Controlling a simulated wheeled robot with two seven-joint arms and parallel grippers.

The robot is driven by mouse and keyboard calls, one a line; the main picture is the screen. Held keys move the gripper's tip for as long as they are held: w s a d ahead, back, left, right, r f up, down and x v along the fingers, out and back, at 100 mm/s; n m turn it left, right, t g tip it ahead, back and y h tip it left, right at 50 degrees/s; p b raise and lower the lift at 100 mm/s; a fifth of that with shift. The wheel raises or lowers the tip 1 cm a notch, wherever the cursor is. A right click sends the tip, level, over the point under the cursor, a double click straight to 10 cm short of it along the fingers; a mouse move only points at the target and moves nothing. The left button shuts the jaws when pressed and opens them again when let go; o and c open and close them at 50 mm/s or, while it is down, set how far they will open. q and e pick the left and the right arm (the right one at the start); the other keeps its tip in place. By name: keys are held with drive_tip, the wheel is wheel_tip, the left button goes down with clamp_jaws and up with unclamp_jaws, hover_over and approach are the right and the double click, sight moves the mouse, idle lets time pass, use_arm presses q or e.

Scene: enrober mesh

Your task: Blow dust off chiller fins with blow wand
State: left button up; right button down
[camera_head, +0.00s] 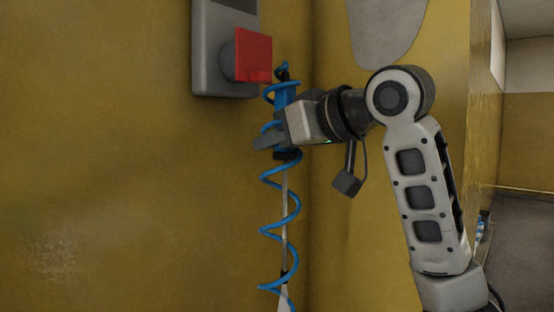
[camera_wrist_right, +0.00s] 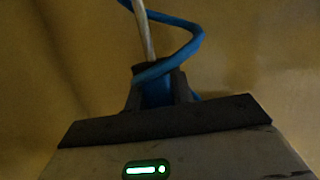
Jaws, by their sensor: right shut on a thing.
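The blow wand (camera_head: 285,190) hangs upright against the yellow wall, with a blue handle at the top and a thin pale tube running down. A blue coiled hose (camera_head: 296,205) winds around it. My right gripper (camera_head: 268,142) is shut on the wand's blue handle, coming in from the right. In the right wrist view the blue handle (camera_wrist_right: 157,92) sits between the fingers of the gripper (camera_wrist_right: 160,100), with the pale tube and a hose loop beyond. The chiller fins are not identifiable in these views. My left gripper is not in view.
A grey wall box (camera_head: 209,60) with a red square part (camera_head: 254,55) is mounted just above and left of the wand. Yellow walls (camera_head: 120,170) meet in a corner close behind the gripper. The space at the left is clear. A grey floor (camera_head: 520,240) shows at the far right.

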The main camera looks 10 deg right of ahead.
sight(277, 105)
drive_tip(key=shift+r, duration=2.6)
